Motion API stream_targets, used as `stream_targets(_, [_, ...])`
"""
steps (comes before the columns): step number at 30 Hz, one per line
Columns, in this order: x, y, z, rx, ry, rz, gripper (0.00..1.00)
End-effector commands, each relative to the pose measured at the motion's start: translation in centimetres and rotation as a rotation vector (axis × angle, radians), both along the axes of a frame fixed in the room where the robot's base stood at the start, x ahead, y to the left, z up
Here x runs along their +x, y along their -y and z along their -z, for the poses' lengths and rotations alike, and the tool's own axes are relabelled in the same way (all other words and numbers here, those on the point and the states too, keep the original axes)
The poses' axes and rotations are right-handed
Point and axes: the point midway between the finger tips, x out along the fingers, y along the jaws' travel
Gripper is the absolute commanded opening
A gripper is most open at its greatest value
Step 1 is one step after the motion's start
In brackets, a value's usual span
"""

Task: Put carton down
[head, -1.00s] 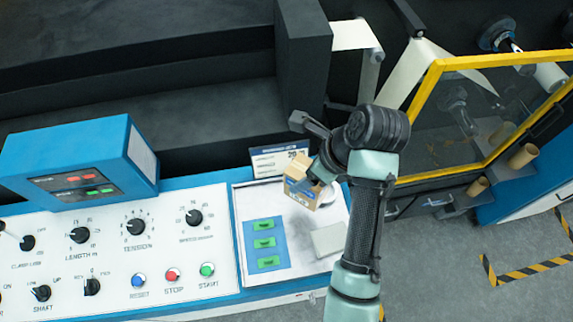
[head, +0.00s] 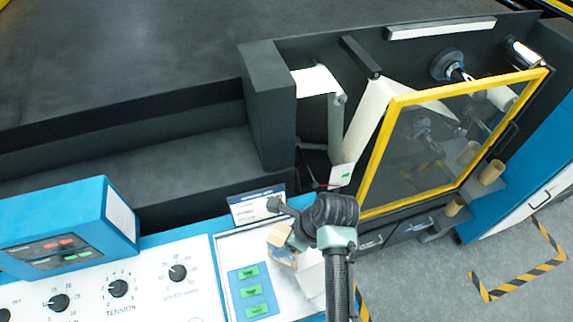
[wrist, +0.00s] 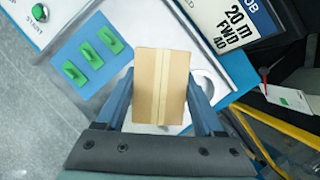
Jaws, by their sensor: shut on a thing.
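The carton (head: 282,243) is a small brown box with a lighter tape strip along its top, plain in the wrist view (wrist: 160,88). My gripper (wrist: 160,80) is shut on it, with one blue-grey finger along each side. In the head view my gripper (head: 291,240) and wrist partly cover the carton. The carton is over the back part of a pale tray (head: 228,270) on the console. I cannot tell whether its underside touches the tray.
A blue card with several green pieces (head: 250,290) lies left of the carton. A white ring (wrist: 205,82) is close by on its right in the wrist view. A sign (head: 257,205) stands behind the tray. A yellow-framed guard (head: 378,155) is to the right.

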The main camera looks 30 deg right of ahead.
Motion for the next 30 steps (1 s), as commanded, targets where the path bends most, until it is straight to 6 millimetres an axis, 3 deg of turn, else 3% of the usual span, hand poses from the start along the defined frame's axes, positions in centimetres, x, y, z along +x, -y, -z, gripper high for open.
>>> stream_targets(2, [0.1,0.0,0.2,0.000,0.001,0.000,0.00])
stream_targets(3, [0.0,0.0,0.2,0.000,0.000,0.000,0.77])
stream_targets(7, [0.0,0.0,0.2,0.000,0.000,0.000,1.00])
stream_targets(19, [-0.2,0.2,-0.9,-0.001,0.003,0.001,1.00])
stream_targets(30, [-2.7,1.7,-7.8,-0.003,0.005,0.001,1.00])
